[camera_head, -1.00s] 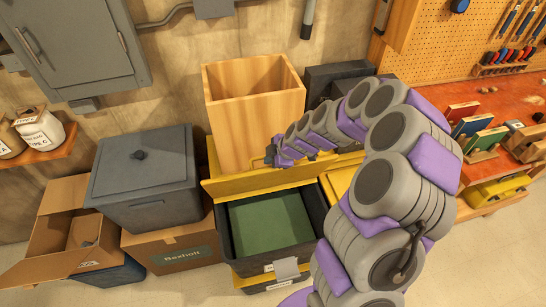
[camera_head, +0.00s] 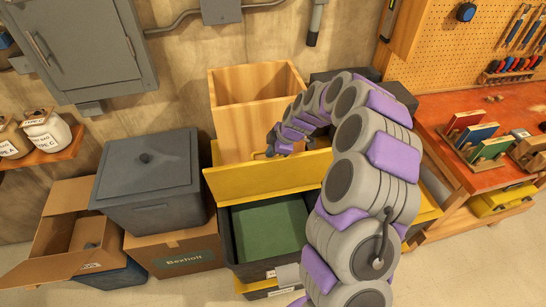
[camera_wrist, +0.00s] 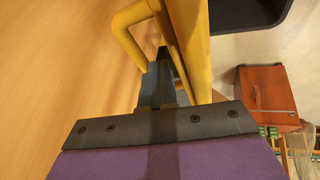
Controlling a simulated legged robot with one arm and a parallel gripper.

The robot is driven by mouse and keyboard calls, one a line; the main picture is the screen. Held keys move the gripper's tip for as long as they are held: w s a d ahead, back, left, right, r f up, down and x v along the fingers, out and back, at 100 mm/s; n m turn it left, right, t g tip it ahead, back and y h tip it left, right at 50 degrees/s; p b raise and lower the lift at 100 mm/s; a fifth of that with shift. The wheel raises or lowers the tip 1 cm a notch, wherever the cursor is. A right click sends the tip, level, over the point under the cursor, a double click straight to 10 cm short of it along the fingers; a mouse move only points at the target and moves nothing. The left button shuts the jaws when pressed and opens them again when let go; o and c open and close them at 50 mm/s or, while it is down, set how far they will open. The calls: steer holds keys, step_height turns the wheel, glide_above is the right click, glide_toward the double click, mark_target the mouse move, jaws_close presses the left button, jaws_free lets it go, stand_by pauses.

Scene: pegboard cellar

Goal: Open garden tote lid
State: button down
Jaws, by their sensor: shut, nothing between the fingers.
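The dark garden tote (camera_head: 232,245) stands in the lower middle of the head view, open at the front, with green inside. Its yellow lid (camera_head: 265,180) stands raised along the back of the opening, in front of a tall wooden bin. My gripper (camera_head: 275,145) is at the lid's top edge, beside its yellow handle (camera_head: 257,155). In the wrist view my gripper (camera_wrist: 158,75) is shut and empty, its fingers between the handle (camera_wrist: 130,25) and the lid (camera_wrist: 190,45). The fingertips are partly hidden, and contact is unclear.
The tall wooden bin (camera_head: 235,110) stands close behind the lid. A grey lidded box (camera_head: 150,180) sits on a cardboard box (camera_head: 180,256) at the left. A red workbench (camera_head: 470,130) stands at the right. Clear floor shows at lower right.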

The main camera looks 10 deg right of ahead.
steer(key=shift+w+a+r+g+b, duration=0.15)
steer(key=shift+w+g, duration=0.35)
steer(key=shift+w, duration=0.75)
steer(key=shift+w+d+r+g+b, duration=0.15)
steer(key=shift+w+g, duration=0.35)
steer(key=shift+w, duration=0.75)
steer(key=shift+a, duration=0.1)
steer(key=shift+r, duration=0.15)
